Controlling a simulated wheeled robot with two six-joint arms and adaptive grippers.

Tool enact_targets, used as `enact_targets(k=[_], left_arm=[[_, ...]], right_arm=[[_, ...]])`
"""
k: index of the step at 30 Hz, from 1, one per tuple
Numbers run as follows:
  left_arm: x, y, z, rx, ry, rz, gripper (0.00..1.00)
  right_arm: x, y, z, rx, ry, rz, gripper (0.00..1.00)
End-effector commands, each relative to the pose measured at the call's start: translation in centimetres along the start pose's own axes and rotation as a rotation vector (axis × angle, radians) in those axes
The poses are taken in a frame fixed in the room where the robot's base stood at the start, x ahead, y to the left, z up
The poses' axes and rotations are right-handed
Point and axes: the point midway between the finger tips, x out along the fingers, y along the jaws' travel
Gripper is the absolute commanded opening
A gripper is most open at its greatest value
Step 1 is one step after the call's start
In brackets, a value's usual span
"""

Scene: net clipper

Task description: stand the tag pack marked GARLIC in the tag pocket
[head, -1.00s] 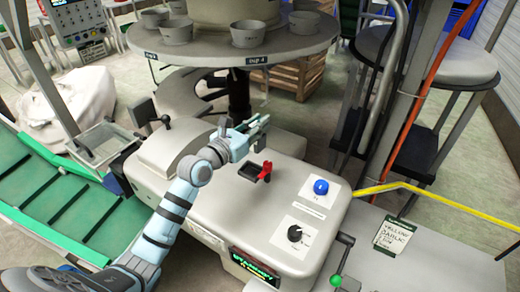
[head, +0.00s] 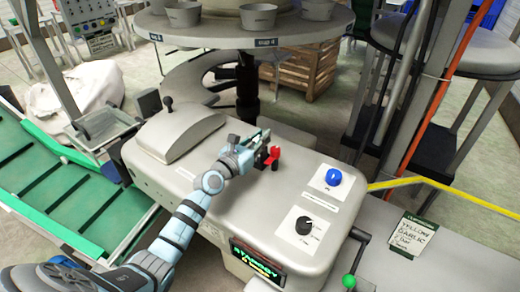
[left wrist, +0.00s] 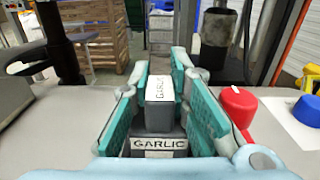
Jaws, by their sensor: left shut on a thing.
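My left gripper (head: 262,143) is shut on the tag pack (left wrist: 160,88), a small grey block with GARLIC lettering, seen between the green finger pads in the left wrist view. A white GARLIC label shows nearest the wrist camera. The gripper is over the grey machine top at the dark tag pocket (head: 261,160), beside a red part (head: 272,157). The gripper hides most of the pocket, so I cannot tell whether the pack's lower end is inside it. The red part stands just right of the fingers in the left wrist view (left wrist: 238,104). My right gripper is out of view.
A blue knob (head: 333,177) and a black dial (head: 304,226) are on the machine top to the right. A card reading YELLOW GARLIC (head: 411,235) lies further right. A round platform with cups (head: 250,50) overhangs behind. A green conveyor (head: 50,200) runs at left.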

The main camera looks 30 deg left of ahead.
Motion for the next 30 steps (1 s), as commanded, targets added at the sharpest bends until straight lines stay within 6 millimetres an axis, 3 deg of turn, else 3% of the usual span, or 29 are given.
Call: enact_targets(k=[1,10,11,14,25,30], left_arm=[[0.0,0.0,-1.0,-0.002,-0.001,0.000,0.00],[0.0,0.0,-0.8,-0.001,-0.001,0.000,0.00],[0.0,0.0,-0.8,-0.001,-0.001,0.000,0.20],[0.0,0.0,-0.7,-0.001,0.000,-0.001,0.36],[0.0,0.0,-0.4,-0.001,0.000,-0.001,0.37],[-2.1,0.0,-0.2,0.002,0.002,-0.001,0.37]], right_arm=[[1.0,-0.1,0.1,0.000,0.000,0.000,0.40],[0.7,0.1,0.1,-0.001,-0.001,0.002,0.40],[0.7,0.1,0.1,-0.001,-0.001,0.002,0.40],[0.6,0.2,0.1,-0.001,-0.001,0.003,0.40],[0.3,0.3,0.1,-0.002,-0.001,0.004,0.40],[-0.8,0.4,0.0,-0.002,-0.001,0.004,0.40]])
